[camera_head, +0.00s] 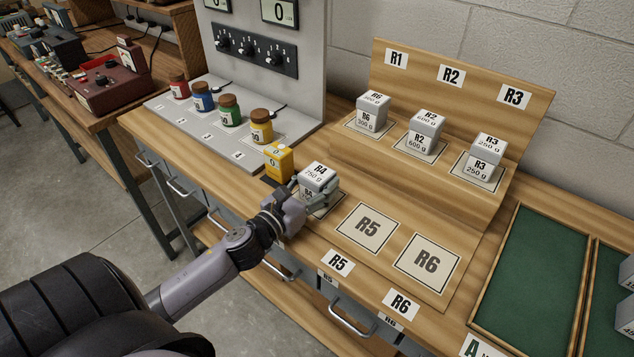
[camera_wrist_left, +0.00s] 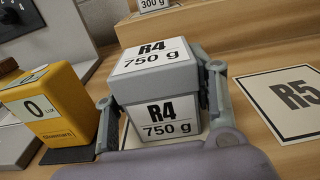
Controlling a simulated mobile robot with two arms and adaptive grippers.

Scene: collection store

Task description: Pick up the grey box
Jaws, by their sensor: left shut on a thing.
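A grey box (camera_head: 317,176) labelled R4 750 g stands on its square mark on the lower wooden step. My left gripper (camera_head: 312,195) has its fingers on both sides of this box. In the left wrist view the R4 box (camera_wrist_left: 158,87) sits upright between the two fingers (camera_wrist_left: 160,95), which press on its sides. Its base is partly hidden by the gripper, so I cannot tell whether it is clear of the surface. My right gripper is not in view.
A yellow meter (camera_head: 279,161) stands close to the left of the held box. Empty marks R5 (camera_head: 366,228) and R6 (camera_head: 427,262) lie to the right. Several coloured jars stand on the grey panel base at the left. A green-lined tray (camera_head: 530,280) is at the right.

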